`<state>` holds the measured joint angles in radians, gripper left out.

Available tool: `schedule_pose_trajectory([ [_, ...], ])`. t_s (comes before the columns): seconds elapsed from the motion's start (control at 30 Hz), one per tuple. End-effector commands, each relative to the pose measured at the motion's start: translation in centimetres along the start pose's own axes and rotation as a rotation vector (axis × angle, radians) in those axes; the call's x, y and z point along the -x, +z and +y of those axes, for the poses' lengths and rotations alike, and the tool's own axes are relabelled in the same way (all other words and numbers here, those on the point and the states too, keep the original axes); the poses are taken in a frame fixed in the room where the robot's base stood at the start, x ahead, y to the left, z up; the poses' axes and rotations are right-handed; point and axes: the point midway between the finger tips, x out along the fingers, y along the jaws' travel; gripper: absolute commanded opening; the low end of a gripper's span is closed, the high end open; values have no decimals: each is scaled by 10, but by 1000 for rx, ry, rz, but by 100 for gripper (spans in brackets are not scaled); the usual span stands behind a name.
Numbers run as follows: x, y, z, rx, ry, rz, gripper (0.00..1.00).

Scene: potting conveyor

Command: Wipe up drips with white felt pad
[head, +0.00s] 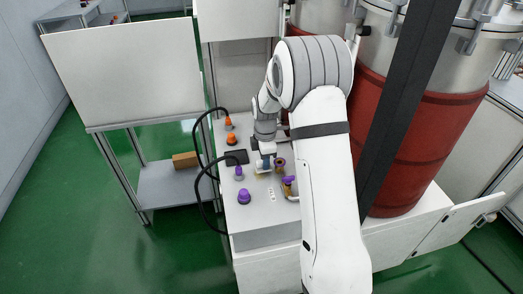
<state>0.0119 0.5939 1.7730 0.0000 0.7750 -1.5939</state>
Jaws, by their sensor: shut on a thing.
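My gripper (265,163) is at the end of my white arm, low over the grey worktop (270,222), left of my forearm. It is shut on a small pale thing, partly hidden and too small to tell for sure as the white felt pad. A small white plate with dark marks (271,194) lies just in front of the gripper. No drips can be made out at this size. Part of the worktop is hidden behind my arm.
Purple fittings (244,196) and orange fittings (231,139) stand on the worktop, with black hoses (203,170) looping over its left edge. A black pad (236,157) lies left of the gripper. Large red drums (425,140) and a dark post (400,100) stand at the right.

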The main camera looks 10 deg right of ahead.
Motion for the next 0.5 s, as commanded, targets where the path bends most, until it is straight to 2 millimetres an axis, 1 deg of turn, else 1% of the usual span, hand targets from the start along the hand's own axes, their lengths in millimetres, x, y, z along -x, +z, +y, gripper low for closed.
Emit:
schedule_pose_trajectory([
  [0.03,-8,0,0,0,-1,0,0],
  [0.17,-25,0,0,0,-2,0,0],
  [0.2,-15,-4,1,0,3,0,0],
  [0.23,-14,-6,0,-1,1,0,0],
  [0.37,-21,-16,0,-5,-1,0,0],
  [0.4,-18,-19,0,-6,1,0,0],
  [0.47,-22,-24,0,-9,-1,0,0],
  [0.5,-20,-27,0,-10,0,0,0],
])
